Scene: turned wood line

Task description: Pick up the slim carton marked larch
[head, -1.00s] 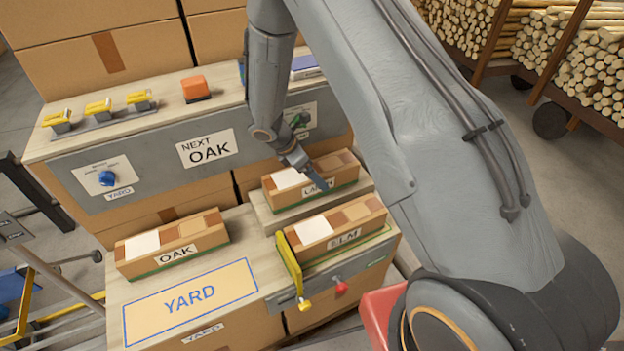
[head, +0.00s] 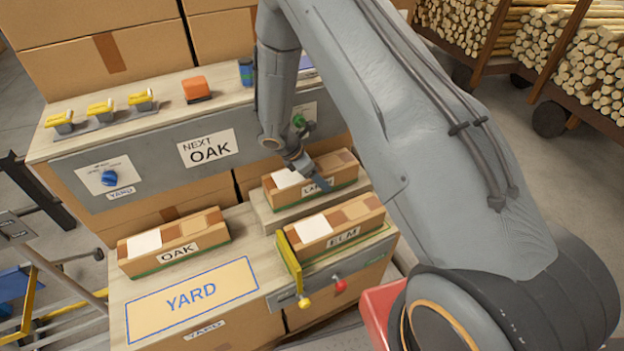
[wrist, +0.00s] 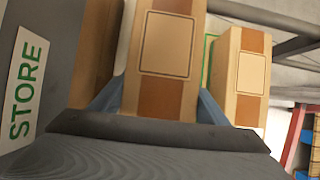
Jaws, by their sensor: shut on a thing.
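The slim carton marked larch (head: 342,174) is brown with a white label and a green strip at its base. It sits on a raised wooden block (head: 272,222) at the back right of the bench, its lettering partly covered by a finger. My gripper (head: 308,180) reaches down over it and is shut on it. In the wrist view the carton (wrist: 165,60) stands between my two blue-grey fingers (wrist: 158,103). I cannot tell any gap between carton and block.
The elm carton (head: 345,226) lies close in front, beside a yellow lever (head: 288,262). The oak carton (head: 158,258) is at left, behind the YARD area (head: 235,275), which is clear. A grey panel (head: 140,165) with a blue knob (head: 109,178) stands behind.

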